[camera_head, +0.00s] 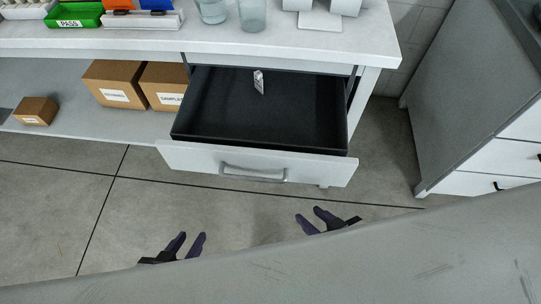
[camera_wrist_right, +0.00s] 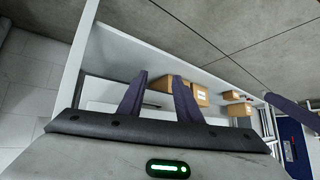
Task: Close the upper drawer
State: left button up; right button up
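The upper drawer (camera_head: 262,110) under the white workbench is pulled far out in the head view. Its inside is black, and a small silvery item (camera_head: 259,82) lies in it. Its white front has a grey bar handle (camera_head: 252,174). My left gripper (camera_head: 192,238) is open and empty in front of the drawer, below its left part. My right gripper (camera_head: 309,217) is open and empty, below the drawer front's right part and apart from it. The right gripper's fingers also show in the right wrist view (camera_wrist_right: 158,92), spread apart with nothing between them.
The white worktop (camera_head: 240,38) carries a green PASS bin (camera_head: 75,15) and glass beakers (camera_head: 252,14). Cardboard boxes (camera_head: 115,82) stand on the lower shelf (camera_head: 75,118). A grey cabinet (camera_head: 450,90) stands at the right. The floor before the drawer is clear.

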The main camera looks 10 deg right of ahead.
aim_at(296, 131)
jog(key=z, duration=0.55)
jog(key=k, duration=0.35)
jog(key=u, duration=0.45)
jog(key=i, duration=0.5)
jog(key=k, duration=0.5)
jog(key=z, duration=2)
jog(key=k, duration=1.3)
jog(key=u, duration=2)
jog(key=i, duration=0.5)
jog(key=z, duration=0.05)
